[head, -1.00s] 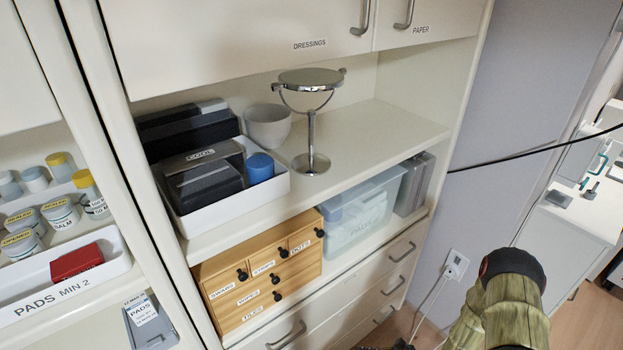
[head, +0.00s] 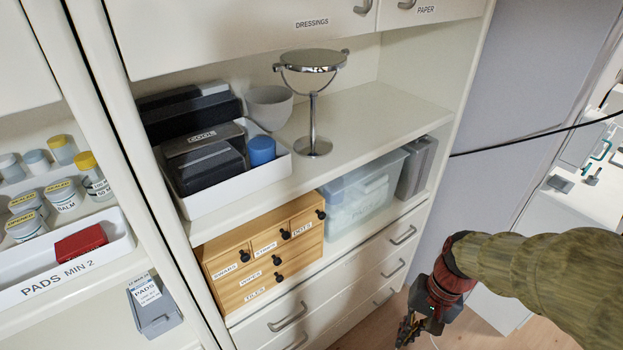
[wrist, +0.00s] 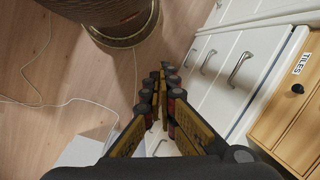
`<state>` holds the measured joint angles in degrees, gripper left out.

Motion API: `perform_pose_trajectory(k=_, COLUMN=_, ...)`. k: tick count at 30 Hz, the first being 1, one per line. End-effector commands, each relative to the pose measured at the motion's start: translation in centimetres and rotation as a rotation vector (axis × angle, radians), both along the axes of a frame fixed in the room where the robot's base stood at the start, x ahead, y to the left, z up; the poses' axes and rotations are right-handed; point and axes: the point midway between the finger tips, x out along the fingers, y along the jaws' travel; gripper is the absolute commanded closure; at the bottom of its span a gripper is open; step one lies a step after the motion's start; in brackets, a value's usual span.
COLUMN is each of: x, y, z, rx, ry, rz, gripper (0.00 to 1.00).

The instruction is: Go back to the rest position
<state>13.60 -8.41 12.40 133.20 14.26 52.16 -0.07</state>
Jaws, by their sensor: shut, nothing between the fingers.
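My gripper (head: 407,331) hangs low at the bottom of the head view, in front of the white drawers (head: 355,290) and apart from them. In the wrist view my gripper (wrist: 162,78) has its two fingers brought together, with nothing between them. My arm comes in from the right side of the head view and bends down at a dark red and black wrist. The fingertips are small and partly cut by the frame edge in the head view.
A wooden drawer box (head: 262,262) and a clear bin (head: 362,200) stand on the lower shelf. A mirror on a stand (head: 313,100) and a white tray (head: 235,190) stand above. White cables lie on the wooden floor (wrist: 50,60). A black cable (head: 530,135) crosses at right.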

Motion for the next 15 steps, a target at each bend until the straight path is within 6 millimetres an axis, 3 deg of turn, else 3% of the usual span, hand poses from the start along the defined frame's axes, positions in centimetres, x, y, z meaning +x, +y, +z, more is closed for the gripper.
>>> perform_pose_trajectory(k=1, x=-0.3, y=-0.2, z=1.6, rx=-0.042, ry=-0.051, rz=0.046, gripper=1.0)
perform_pose_trajectory(k=8, x=-1.8, y=-1.2, z=8.0, rx=-0.211, ry=-0.26, rz=0.218, gripper=1.0)
perform_pose_trajectory(k=15, x=-3.0, y=0.1, z=14.4, rx=-0.294, ry=-0.493, rz=0.303, gripper=1.0)
